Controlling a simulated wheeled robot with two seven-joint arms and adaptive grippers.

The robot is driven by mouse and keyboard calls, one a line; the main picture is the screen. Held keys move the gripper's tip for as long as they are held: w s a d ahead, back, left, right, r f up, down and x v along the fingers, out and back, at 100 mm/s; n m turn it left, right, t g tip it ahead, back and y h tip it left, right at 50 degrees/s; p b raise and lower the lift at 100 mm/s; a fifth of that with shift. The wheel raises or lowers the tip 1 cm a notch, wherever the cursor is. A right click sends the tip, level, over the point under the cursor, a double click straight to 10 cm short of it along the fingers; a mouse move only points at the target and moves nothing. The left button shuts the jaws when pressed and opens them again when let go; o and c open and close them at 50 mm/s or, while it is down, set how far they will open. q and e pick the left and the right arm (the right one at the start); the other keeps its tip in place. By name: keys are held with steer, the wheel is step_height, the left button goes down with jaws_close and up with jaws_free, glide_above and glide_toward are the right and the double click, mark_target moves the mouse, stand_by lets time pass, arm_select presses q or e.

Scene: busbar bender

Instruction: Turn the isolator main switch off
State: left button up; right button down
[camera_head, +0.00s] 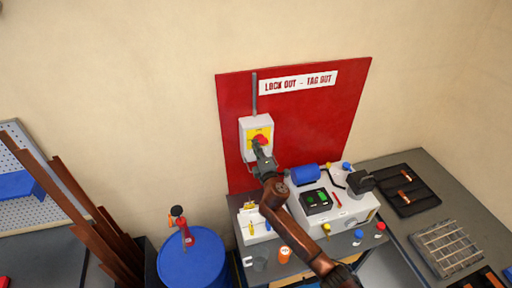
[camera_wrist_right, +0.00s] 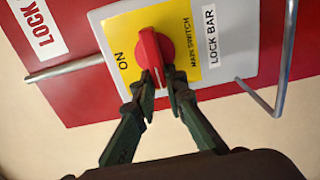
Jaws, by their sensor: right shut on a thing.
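The isolator main switch is a grey box (camera_head: 249,128) with a yellow plate and a red rotary handle (camera_head: 260,140), mounted on a red lock-out board. In the right wrist view the red handle (camera_wrist_right: 152,55) stands on the yellow plate (camera_wrist_right: 131,42), with the words ON and MAIN SWITCH visible. My right gripper (camera_head: 262,155) reaches up to the switch. In the wrist view its two fingers (camera_wrist_right: 160,82) are closed on the near end of the red handle. The handle's near tip is partly hidden between the fingers. My left gripper is not in view.
The red board (camera_head: 320,125) bears a LOCK OUT - TAG OUT sign (camera_head: 298,83). A bent metal lock bar (camera_wrist_right: 279,93) sticks out beside the switch. Below stands a bench with a white machine (camera_head: 346,212). A blue drum (camera_head: 193,262) stands at the lower left.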

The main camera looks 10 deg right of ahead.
steer(key=c, duration=2)
jaws_free()
steer(key=shift+o, duration=0.2)
steer(key=s, duration=1.2)
steer(key=shift+d, duration=0.2)
